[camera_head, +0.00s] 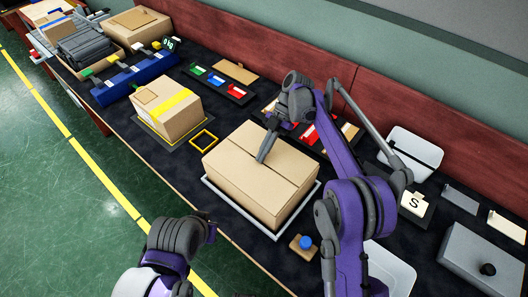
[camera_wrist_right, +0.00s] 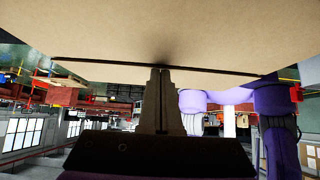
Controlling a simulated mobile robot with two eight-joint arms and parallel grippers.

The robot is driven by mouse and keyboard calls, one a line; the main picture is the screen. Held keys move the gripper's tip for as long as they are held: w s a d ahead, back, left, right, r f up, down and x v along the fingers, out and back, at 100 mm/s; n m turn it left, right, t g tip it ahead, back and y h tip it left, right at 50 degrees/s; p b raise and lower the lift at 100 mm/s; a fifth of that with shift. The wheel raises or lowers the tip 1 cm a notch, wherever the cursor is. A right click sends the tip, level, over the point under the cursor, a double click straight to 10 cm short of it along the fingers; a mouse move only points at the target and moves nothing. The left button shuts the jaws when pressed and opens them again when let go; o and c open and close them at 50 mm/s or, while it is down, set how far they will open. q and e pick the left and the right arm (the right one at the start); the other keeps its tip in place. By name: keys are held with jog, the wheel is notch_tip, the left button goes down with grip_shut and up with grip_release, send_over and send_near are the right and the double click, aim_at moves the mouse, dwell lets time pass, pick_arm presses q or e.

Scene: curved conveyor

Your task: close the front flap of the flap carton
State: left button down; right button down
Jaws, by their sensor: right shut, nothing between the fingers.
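The flap carton (camera_head: 238,191) is a large brown box on a grey-rimmed tray in the head view. Its top panels lie nearly flat, with a dark seam between them. My right gripper (camera_head: 262,158) is shut and empty, pointing down with its tips at the top near the seam. In the right wrist view the shut fingers (camera_wrist_right: 160,74) reach the tan cardboard (camera_wrist_right: 160,30) beside a dark slit; firm contact cannot be told. My left arm's grey end shows at the bottom of the head view, left of the carton; its fingers cannot be made out.
A taped box (camera_head: 168,112) and a yellow square frame (camera_head: 203,139) are left of the carton. A blue-button block (camera_head: 304,243) stands close to its right front. White bins (camera_head: 411,152) and a grey box (camera_head: 482,262) are at right. Coloured parts lie behind.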

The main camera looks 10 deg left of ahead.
pick_arm(q)
jog(key=shift+r, duration=0.1)
pick_arm(e)
jog(key=shift+r, duration=0.15)
